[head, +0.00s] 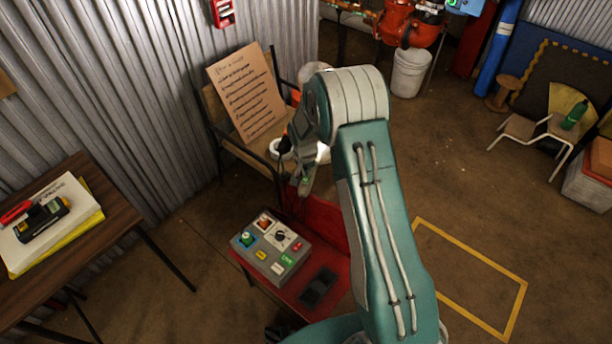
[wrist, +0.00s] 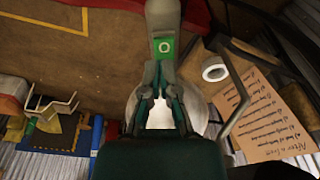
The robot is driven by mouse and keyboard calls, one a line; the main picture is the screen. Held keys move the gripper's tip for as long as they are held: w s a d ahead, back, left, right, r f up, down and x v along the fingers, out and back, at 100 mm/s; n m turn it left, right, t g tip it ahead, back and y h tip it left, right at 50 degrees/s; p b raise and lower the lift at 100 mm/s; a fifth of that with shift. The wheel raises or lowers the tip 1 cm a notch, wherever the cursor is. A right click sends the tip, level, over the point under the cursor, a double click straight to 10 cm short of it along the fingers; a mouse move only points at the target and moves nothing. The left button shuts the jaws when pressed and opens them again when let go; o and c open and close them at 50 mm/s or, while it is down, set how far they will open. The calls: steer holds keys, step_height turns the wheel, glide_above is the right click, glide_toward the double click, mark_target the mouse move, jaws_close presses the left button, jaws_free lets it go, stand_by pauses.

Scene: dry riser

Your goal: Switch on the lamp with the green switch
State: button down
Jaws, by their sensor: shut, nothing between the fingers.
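A grey control box (head: 262,262) sits on a red bench (head: 338,268) in the head view. Its top carries a green switch or knob (head: 246,239) at the left, an orange one, a dark dial, red and yellow parts and a green label (head: 287,259). I cannot tell which part is a lamp. My gripper (head: 304,187) is shut and empty, hanging above and behind the box, apart from it. In the wrist view its fingers (wrist: 164,68) meet near a grey part with a green square (wrist: 164,46) marked with a white ring. What that part belongs to is unclear.
A chair with a handwritten cardboard sign (head: 246,92) and a white tape roll (head: 281,147) stands behind the box. A wooden table (head: 112,213) is at the left. The floor inside the yellow outline (head: 468,275) at the right is clear.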

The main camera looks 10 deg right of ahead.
step_height(320, 180, up, 11)
steer(key=s+a, duration=0.1)
steer(key=s, duration=0.1)
steer(key=shift+a, duration=0.2)
steer(key=shift+a+r, duration=0.1)
steer(key=shift+t, duration=0.3)
steer(key=w+f, duration=0.1)
steer(key=f, duration=0.3)
steer(key=w+d+f, duration=0.1)
steer(key=f, duration=0.4)
steer(key=w+d+f, duration=0.1)
steer(key=f, duration=0.3)
steer(key=shift+w+f, duration=0.15)
steer(key=shift+w, duration=0.25)
